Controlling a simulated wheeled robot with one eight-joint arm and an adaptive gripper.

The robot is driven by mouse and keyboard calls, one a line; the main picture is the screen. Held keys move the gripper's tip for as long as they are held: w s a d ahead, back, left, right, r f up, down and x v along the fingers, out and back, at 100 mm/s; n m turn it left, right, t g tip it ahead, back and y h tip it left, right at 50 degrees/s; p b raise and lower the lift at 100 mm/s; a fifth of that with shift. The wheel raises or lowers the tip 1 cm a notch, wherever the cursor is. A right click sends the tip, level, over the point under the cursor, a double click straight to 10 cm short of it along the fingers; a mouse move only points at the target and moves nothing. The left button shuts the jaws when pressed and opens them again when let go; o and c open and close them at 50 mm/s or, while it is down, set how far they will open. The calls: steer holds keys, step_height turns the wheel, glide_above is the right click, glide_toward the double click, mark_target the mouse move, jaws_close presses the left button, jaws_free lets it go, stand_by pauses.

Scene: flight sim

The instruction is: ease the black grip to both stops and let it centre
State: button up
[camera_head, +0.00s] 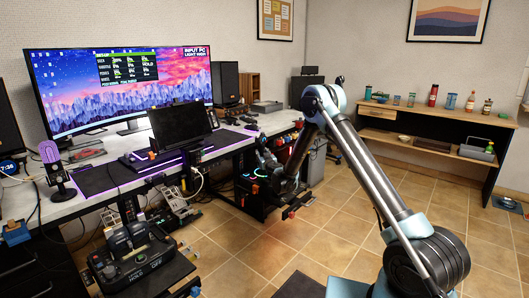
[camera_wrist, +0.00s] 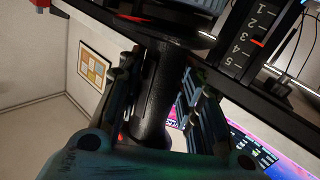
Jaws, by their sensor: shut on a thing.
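The black grip (camera_wrist: 152,100) is an upright dark cylinder in the middle of the wrist view. My gripper (camera_wrist: 150,82) has one finger on each side of it and is shut on it. Beside it, at upper right, is a dark scale (camera_wrist: 246,38) with white numbers and a red mark near 3. In the head view my gripper (camera_head: 266,162) is at the right end of the desk, by a dark unit with lit buttons. The grip cannot be made out there.
The desk (camera_head: 92,197) carries a wide monitor (camera_head: 125,85), a smaller dark screen (camera_head: 180,124) and a microphone (camera_head: 54,165). A throttle unit (camera_head: 128,253) stands at front left. A wooden bench (camera_head: 430,127) with bottles is at the far wall.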

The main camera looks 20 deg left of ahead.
steer(key=shift+w+d, duration=0.2)
steer(key=shift+w, duration=0.15)
steer(key=shift+w+r+m, duration=0.1)
steer(key=shift+m, duration=0.2)
steer(key=shift+w+d+m+g, duration=0.3)
steer(key=shift+w+g, duration=0.1)
steer(key=shift+w, duration=0.1)
steer(key=o, duration=1.2)
steer(key=shift+c, duration=0.2)
steer(key=shift+a, duration=0.1)
steer(key=shift+s, duration=0.1)
steer(key=v, duration=0.8)
steer(key=shift+s+d+r, duration=0.15)
steer(key=shift+s+d, duration=0.05)
steer(key=shift+s, duration=0.2)
